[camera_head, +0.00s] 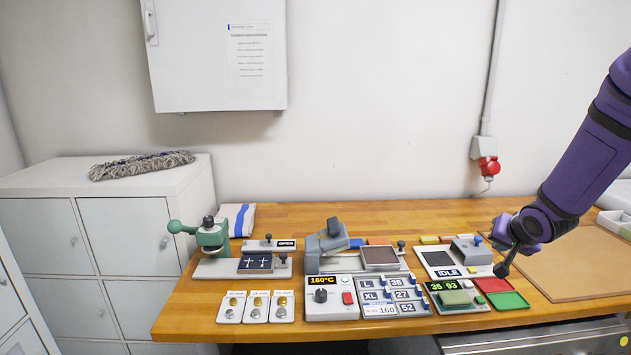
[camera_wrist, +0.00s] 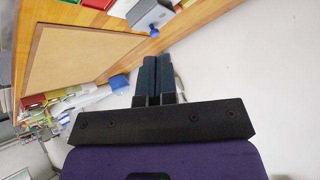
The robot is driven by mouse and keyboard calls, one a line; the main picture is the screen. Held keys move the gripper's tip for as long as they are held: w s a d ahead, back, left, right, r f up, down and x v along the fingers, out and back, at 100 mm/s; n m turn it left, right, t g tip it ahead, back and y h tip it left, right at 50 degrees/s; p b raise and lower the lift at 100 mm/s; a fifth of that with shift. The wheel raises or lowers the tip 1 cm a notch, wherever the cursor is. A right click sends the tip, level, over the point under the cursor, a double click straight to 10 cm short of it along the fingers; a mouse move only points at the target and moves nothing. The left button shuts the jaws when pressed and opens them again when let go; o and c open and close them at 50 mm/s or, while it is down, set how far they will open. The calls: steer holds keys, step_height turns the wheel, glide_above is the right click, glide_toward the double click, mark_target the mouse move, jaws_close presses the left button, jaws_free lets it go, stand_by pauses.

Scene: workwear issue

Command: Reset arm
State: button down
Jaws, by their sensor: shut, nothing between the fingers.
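The fingers point towards the wall and the table edge, and I see no contact with anything.
A grey device (camera_head: 466,250) with an "IDLE" label, a red tray (camera_head: 491,285) and a green tray (camera_head: 507,300) lie close to my gripper. A tan board (camera_head: 575,262) covers the table's right. A heat press (camera_head: 325,250) and a green press (camera_head: 210,235) stand further left.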

steer(key=s+a+r+n+g+h, duration=0.1)
steer(key=s+a+r, duration=0.2)
steer(key=s+r, duration=0.35)
steer(key=s+a+r+n+h, duration=0.1)
steer(key=s+a+r, duration=0.2)
steer(key=s+r, duration=0.4)
steer(key=s+a+r+n+g+y, duration=0.1)
steer(key=s+a+r+n, duration=0.1)
steer(key=s, duration=0.7)
steer(key=s+a+r+n+g+y, duration=0.1)
steer(key=s+a+r, duration=0.3)
steer(key=s, duration=0.5)
steer(key=shift+s+a+n+y, duration=0.2)
steer(key=shift+a+n+y, duration=0.3)
steer(key=shift+a, duration=0.75)
